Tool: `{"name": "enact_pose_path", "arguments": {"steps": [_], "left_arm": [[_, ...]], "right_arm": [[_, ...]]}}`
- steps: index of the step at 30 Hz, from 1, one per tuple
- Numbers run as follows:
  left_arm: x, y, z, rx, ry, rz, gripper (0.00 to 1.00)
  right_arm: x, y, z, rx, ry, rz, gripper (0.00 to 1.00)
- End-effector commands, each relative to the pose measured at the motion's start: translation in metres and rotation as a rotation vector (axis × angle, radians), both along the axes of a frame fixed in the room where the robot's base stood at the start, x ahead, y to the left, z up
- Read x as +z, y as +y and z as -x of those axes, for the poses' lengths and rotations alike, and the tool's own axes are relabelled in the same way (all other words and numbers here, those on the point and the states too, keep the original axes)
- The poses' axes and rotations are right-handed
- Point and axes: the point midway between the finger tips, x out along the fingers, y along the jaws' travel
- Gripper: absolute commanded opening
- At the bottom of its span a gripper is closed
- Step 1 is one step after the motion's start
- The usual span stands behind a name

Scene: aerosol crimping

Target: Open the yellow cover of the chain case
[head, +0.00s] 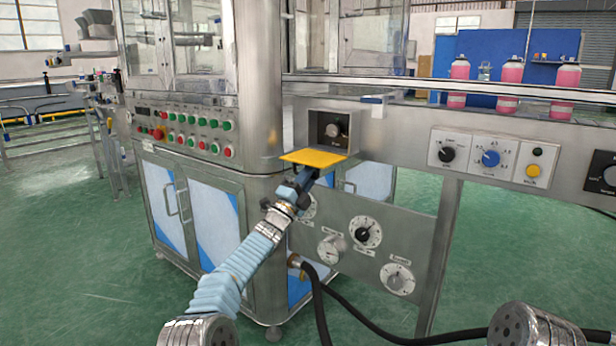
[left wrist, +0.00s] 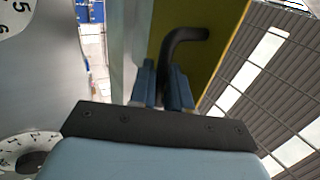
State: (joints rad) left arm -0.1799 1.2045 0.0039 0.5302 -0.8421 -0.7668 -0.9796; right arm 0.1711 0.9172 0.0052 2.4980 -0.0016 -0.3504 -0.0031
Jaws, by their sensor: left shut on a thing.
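The chain case (head: 315,118) is a grey metal box on the machine front, with a black knob (head: 334,130) visible in its recess. The yellow cover (head: 313,158) sticks out almost level from the lower edge of the case, leaving the recess uncovered. In the left wrist view the cover's yellow face (left wrist: 222,40) carries a bent black handle (left wrist: 185,36). My left gripper (head: 309,176) is below the cover, its blue fingers (left wrist: 163,88) shut on the handle. The exact finger contact is partly hidden. My right gripper is out of view.
A lower panel with dials (head: 367,232) lies behind my left arm. A button panel (head: 185,130) is on the left cabinet. Pink cans (head: 510,80) stand on the conveyor at right. A black hose (head: 318,300) runs along the bottom.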

Motion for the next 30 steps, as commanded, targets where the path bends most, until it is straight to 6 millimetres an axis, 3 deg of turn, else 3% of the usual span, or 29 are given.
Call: {"name": "enact_pose_path", "arguments": {"steps": [2, 3, 5, 14, 20, 24, 30], "left_arm": [[0.0, -0.002, 0.0, -0.002, 0.002, 0.001, 0.0], [0.0, -0.002, 0.0, -0.002, 0.002, 0.001, 0.23], [0.0, -0.001, 0.0, -0.002, 0.002, 0.001, 0.33], [0.0, 0.0, 0.0, -0.001, 0.0, 0.001, 0.34], [-0.009, 0.005, 0.006, -0.002, 0.001, 0.001, 0.34], [-0.02, 0.014, 0.019, -0.001, 0.002, 0.001, 0.34], [-0.038, 0.033, 0.044, 0.0, 0.003, 0.001, 0.34]], "right_arm": [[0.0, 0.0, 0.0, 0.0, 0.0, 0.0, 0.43], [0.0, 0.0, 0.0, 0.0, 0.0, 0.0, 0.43], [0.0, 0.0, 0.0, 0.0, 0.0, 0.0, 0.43], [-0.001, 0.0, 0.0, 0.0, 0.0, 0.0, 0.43], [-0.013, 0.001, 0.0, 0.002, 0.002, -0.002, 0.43], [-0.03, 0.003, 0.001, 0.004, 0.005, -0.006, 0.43], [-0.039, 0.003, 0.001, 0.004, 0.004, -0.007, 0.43]]}}
